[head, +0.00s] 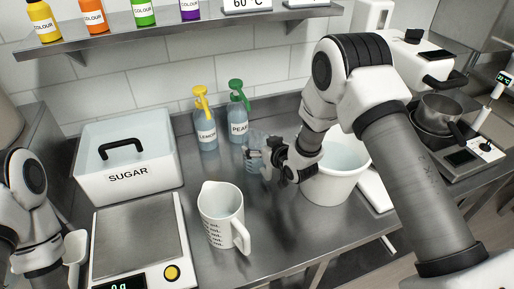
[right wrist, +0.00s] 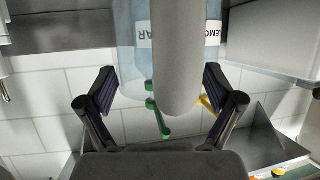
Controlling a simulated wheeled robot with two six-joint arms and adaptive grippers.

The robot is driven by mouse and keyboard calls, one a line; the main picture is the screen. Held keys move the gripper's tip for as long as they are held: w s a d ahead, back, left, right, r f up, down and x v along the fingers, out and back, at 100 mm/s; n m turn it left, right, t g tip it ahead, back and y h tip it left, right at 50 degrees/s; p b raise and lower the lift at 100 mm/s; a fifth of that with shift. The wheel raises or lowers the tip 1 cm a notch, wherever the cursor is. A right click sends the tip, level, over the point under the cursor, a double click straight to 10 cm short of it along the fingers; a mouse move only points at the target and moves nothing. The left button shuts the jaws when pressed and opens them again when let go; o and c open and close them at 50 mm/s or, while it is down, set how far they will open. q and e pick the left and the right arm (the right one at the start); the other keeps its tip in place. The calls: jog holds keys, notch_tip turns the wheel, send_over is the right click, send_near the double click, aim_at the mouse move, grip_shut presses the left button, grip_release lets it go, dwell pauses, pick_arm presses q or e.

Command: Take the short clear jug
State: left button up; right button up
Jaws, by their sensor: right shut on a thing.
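The short clear jug (head: 252,157) stands at the back middle of the steel counter, in front of the pear bottle. It is see-through and partly hidden by my right gripper (head: 268,157). The right gripper is shut on it from the right. In the right wrist view, my two fingers (right wrist: 160,88) stand on either side of a pale rounded upright shape that fills the middle. I cannot tell which part of the jug that is.
A white measuring jug (head: 221,214) stands in front. The lemon bottle (head: 206,132) and pear bottle (head: 238,120) are close behind the clear jug. A white bucket (head: 337,178) stands right, beneath my right arm. The sugar bin (head: 127,178) and a scale (head: 139,240) are left.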

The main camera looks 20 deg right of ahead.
jog(key=s+d+b, duration=0.1)
jog(key=s+b, duration=0.1)
jog(key=s, duration=0.4)
jog(key=shift+s+d+r, duration=0.25)
jog(key=shift+r, duration=0.05)
notch_tip(320, 180, up, 14)
jog(key=shift+f+b, duration=0.25)
jog(key=shift+b, duration=0.85)
jog(key=o, duration=1)
jog(key=shift+w, duration=0.15)
jog(key=c, duration=1.1)
jog(key=shift+c, duration=0.2)
